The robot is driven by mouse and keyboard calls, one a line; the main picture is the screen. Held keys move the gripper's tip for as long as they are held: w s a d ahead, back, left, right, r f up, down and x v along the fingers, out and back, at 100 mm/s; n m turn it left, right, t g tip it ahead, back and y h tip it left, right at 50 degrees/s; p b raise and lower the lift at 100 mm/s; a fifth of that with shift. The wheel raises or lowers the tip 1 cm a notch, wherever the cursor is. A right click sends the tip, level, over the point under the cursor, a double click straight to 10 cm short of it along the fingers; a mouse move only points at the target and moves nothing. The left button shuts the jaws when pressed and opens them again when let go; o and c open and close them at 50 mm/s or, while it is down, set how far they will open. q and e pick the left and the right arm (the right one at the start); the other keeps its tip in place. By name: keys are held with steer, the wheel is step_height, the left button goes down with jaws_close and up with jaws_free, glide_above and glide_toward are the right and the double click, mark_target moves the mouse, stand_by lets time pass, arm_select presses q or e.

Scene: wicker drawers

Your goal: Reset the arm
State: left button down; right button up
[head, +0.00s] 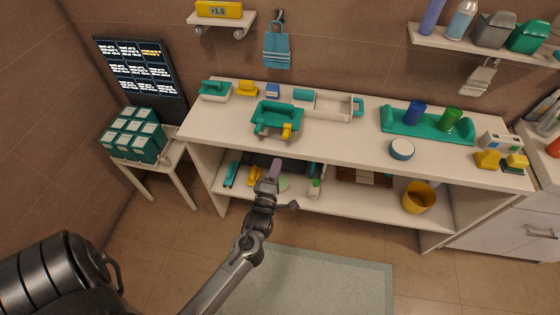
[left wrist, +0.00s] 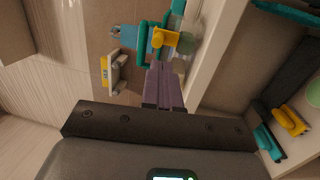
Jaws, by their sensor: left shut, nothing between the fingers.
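My left gripper (head: 275,168) reaches in from the lower left in the head view. Its purple fingers are shut with nothing between them, near the front edge of the white bench (head: 350,147), in front of the lower shelf opening. In the left wrist view the shut fingers (left wrist: 165,85) point toward the teal and yellow holder on the bench top. My right gripper is not in view.
The teal holder (head: 268,120) stands on the bench top above my gripper. The lower shelf (head: 350,200) holds small tools and a yellow pot (head: 418,198). A small side table with teal boxes (head: 135,135) stands left. Floor in front is clear around the grey mat (head: 320,275).

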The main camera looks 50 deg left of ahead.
arm_select(q)
steer(key=s+d+f+m+g+h, duration=0.1)
steer(key=s+d+m+g+h, duration=0.2)
steer(key=s+d+m+h, duration=0.35)
steer(key=s+d+m+g+h, duration=0.2)
steer(key=s+d+m+h, duration=0.2)
steer(key=d+m, duration=0.5)
steer(key=s+d+f+m+g, duration=0.1)
steer(key=s+d+m+g, duration=0.1)
steer(key=s+m+g, duration=0.65)
step_height(320, 180, up, 30)
steer(key=s+m+p, duration=0.2)
steer(key=p, duration=2.8)
steer(key=shift+s+a+f+m+t, duration=0.15)
steer(key=shift+s+a+m+t, duration=0.1)
steer(key=shift+m+t, duration=0.1)
